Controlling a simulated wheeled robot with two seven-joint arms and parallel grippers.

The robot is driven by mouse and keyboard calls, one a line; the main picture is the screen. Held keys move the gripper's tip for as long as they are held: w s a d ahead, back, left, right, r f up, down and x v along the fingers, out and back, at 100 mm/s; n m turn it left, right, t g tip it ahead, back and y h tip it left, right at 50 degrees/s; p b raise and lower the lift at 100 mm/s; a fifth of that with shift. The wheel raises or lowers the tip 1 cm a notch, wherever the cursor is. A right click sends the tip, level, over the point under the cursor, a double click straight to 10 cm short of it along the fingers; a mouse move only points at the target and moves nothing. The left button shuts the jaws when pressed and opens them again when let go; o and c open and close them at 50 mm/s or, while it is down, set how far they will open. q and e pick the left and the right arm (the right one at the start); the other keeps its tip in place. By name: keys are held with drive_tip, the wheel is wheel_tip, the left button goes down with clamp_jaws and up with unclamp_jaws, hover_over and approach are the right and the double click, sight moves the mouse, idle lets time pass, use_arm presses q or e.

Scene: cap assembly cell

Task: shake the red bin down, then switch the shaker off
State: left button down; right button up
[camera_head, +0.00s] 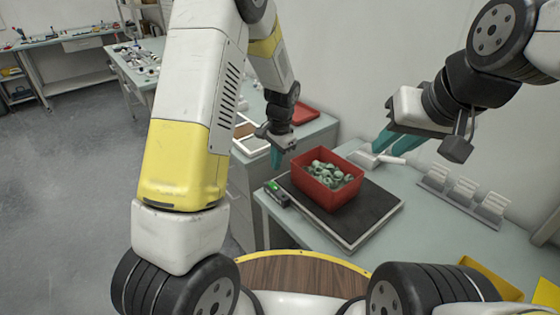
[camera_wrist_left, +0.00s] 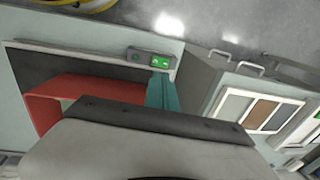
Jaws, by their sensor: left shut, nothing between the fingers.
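The red bin (camera_head: 328,184) sits on the shaker's dark plate (camera_head: 368,212) and holds several grey-green caps. In the left wrist view one wall of the red bin (camera_wrist_left: 70,90) shows. The shaker's small control box (camera_head: 276,195) is at the plate's left corner, with a lit green switch (camera_head: 272,186). The green switch (camera_wrist_left: 160,63) also shows in the left wrist view. My left gripper (camera_head: 277,158) is shut and empty above and beside the control box; its teal fingertips (camera_wrist_left: 161,82) appear close to the switch. My right gripper (camera_head: 390,143) is open and empty behind the bin, to its right.
A white-handled tool (camera_head: 376,160) lies on the bench behind the bin. White racks (camera_head: 462,196) stand to the right, and yellow trays (camera_head: 492,278) at the front right. A framed tray (camera_head: 250,136) and a red tray (camera_head: 303,113) lie on the bench at the back left.

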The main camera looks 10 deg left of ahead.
use_arm(q)
wheel_tip(320, 180, up, 6)
hover_over(271, 183)
drive_tip(key=s+d, duration=0.3)
drive_tip(key=shift+w+a+f, duration=0.1)
drive_tip(key=shift+w+a, duration=0.15)
drive_tip(key=f, duration=0.4)
drive_tip(key=w+a+f, duration=0.1)
drive_tip(key=f, duration=0.4)
drive_tip(key=w+a+f, duration=0.1)
drive_tip(key=f, duration=0.4)
drive_tip(key=shift+w+a, duration=0.1)
drive_tip(key=shift+w, duration=0.05)
drive_tip(key=shift+a+f, duration=0.1)
drive_tip(key=shift+f, duration=0.05)
